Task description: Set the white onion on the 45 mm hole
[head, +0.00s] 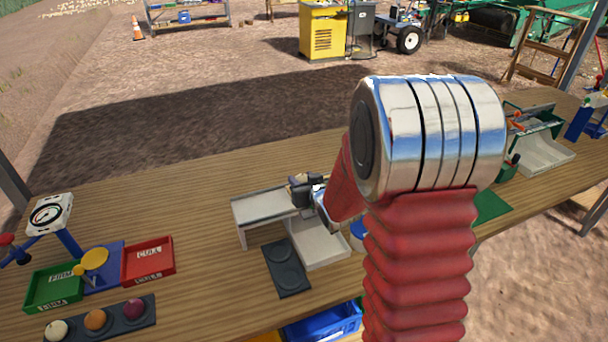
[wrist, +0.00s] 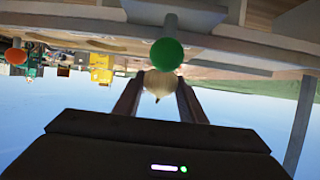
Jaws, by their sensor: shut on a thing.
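In the wrist view my gripper (wrist: 160,88) is shut on a white onion (wrist: 159,83), held between the two fingertips. A green ball (wrist: 166,54) on a grey post overlaps the onion's upper edge in that view; I cannot tell if they touch. In the head view my gripper (head: 306,188) is a small dark shape over the grey stand (head: 262,206), at its right end; the held onion is hidden there. I cannot make out which opening is the 45 mm hole.
A pale tray (head: 318,250) and a dark two-dish mat (head: 286,268) lie in front of the stand. Farther left are a green tray (head: 40,290), a red CULL tray (head: 147,262) and a dark holder with three onions (head: 98,322). The wooden tabletop behind the stand is clear.

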